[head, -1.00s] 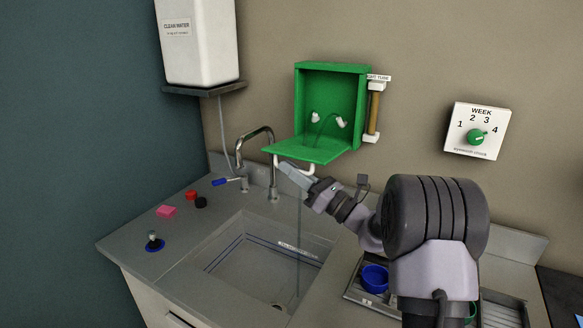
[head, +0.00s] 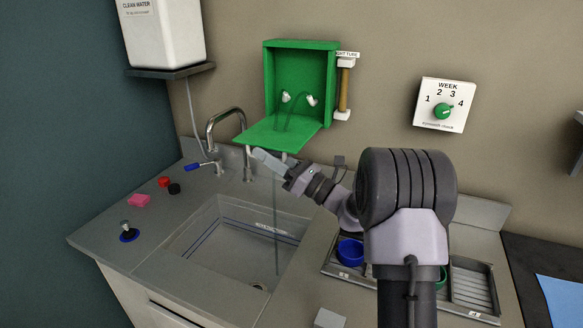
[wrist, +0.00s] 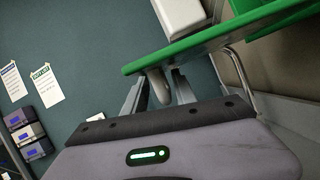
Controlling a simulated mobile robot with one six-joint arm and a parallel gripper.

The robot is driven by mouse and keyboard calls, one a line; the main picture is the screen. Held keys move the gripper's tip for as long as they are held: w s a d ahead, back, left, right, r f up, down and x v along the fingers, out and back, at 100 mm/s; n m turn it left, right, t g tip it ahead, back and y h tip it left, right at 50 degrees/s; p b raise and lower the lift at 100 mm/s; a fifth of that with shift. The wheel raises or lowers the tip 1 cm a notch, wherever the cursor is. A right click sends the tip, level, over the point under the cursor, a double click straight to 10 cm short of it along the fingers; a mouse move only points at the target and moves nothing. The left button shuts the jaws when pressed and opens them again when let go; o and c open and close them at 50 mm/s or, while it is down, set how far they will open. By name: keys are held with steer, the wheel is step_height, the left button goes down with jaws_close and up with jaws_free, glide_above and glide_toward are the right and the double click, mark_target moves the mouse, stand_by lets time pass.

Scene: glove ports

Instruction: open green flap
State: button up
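The green flap (head: 283,133) hangs folded down, about level, at the front of the open green wall box (head: 300,62). Inside the box are two white nozzles (head: 287,97). My gripper (head: 262,157) is just below the flap's front left edge. In the wrist view the flap (wrist: 215,38) crosses above my gripper (wrist: 158,92), whose two fingers are apart. A grey rounded peg (wrist: 158,86) under the flap's edge sits between the fingers, with gaps on both sides. Whether the peg is fixed to the flap is unclear.
A tap (head: 222,122) stands left of the gripper over the sink (head: 235,245). A labelled tube (head: 344,88) is right of the box, and a week dial (head: 444,106) is further right. A white water tank (head: 165,32) hangs at upper left.

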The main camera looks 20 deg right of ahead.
steer(key=p+v, duration=0.1)
steer(key=v, duration=1.5)
steer(key=shift+c, duration=0.3)
